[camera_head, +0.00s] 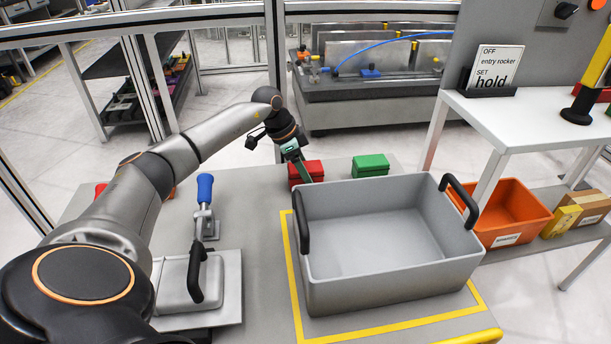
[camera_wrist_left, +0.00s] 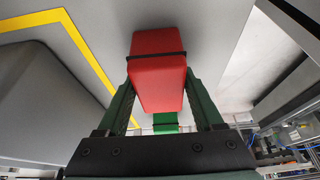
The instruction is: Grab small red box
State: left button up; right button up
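The small red box (camera_head: 306,172) sits on the grey table just behind the left end of the large grey tote. My left gripper (camera_head: 300,164) reaches down to it, with a green finger in front of the box. In the left wrist view the red box (camera_wrist_left: 158,80) lies between the two green fingers (camera_wrist_left: 160,92), one on each side. The fingers are apart by about the box's width. I cannot tell whether they press on it. My right gripper is not in view.
The grey tote (camera_head: 390,270) with black handles stands close by. A green box (camera_head: 370,165) is right of the red one. A blue-handled clamp (camera_head: 205,205) stands at left. More red shows behind my left arm. An orange bin (camera_head: 510,210) is at right.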

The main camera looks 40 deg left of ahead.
pick_arm(q)
grip_shut()
dwell(0.3)
jog(key=shift+r, duration=0.1)
